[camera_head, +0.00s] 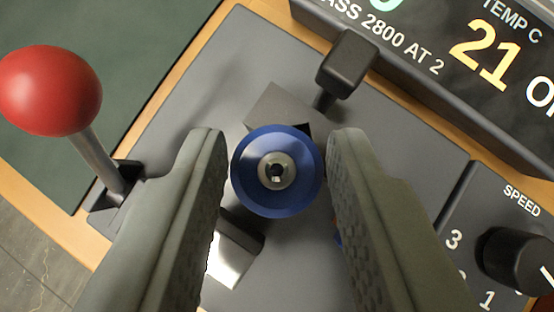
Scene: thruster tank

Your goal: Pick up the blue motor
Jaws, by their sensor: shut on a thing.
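The blue motor (247,187) shows from above as a round blue disc with a metal hub and a dark hole in its middle. My gripper (276,150) has one finger on each side of it. The fingers are shut on the motor, with their tips at its left and right edges. The motor's underside is hidden by its own top. It is in front of a grey metal block (274,103) on the grey panel, and I cannot tell whether it touches the panel.
A red ball-topped lever (50,90) stands at the left. A black-handled lever (346,65) stands just above the motor. A display (450,60) reading 21 fills the top right. A black speed knob (515,258) is at the lower right. The grey panel (190,100) has bare room at upper left.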

